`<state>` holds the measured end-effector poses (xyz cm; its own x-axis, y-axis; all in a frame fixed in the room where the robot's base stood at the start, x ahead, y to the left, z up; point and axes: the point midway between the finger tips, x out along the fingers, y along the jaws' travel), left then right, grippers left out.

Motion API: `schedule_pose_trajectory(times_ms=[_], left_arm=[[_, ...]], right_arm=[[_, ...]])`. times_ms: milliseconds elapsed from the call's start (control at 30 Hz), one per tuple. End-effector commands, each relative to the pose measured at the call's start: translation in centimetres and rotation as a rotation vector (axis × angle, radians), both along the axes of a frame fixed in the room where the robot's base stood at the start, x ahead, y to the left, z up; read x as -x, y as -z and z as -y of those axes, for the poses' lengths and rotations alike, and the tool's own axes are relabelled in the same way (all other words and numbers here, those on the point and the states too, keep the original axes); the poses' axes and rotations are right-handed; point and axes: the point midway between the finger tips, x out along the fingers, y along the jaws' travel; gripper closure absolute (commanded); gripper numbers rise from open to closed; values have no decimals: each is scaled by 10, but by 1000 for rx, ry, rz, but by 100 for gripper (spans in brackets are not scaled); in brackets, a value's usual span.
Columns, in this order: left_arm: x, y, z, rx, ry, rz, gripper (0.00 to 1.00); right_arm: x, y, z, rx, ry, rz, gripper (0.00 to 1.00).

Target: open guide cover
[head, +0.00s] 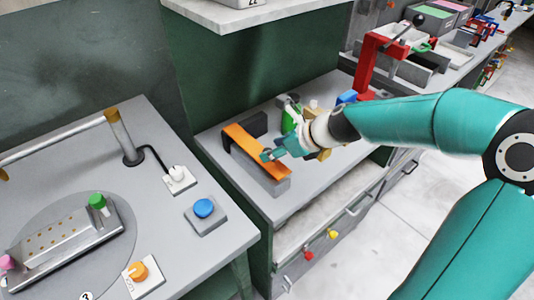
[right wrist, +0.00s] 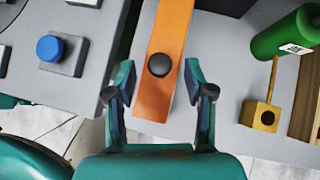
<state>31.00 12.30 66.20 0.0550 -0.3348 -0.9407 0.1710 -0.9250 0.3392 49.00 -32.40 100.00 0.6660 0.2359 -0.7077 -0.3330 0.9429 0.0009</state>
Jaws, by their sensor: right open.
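The guide cover looks to be the long orange plate (head: 244,140) on the grey bench in the head view. It lies along a grey block and slopes toward the front right. In the right wrist view the orange plate (right wrist: 168,30) carries a round black knob (right wrist: 159,64). My right gripper (head: 270,156) is over the lower half of the plate. In the right wrist view the open right gripper (right wrist: 159,78) has one finger on each side of the plate, with the knob between them in the picture. I cannot tell if the fingers touch anything. My left gripper is not in view.
Left of the plate is a panel with a blue button (head: 203,208), an orange knob (head: 139,270) and a long handle bar (head: 60,142). A red press (head: 370,62) stands behind.

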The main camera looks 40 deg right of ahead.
Motion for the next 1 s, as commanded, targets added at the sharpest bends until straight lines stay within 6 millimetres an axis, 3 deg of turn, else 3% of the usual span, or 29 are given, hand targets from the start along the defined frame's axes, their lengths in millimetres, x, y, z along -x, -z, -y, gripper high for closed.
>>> schedule_pose_trajectory(times_ms=[200,567,900,1000], left_arm=[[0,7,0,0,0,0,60],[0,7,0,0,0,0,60],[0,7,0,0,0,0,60],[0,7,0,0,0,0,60]], right_arm=[[-16,18,-6,0,-1,0,47],[-19,21,-6,1,1,0,47],[-19,21,-6,1,1,0,100],[-19,21,-6,1,1,0,100]])
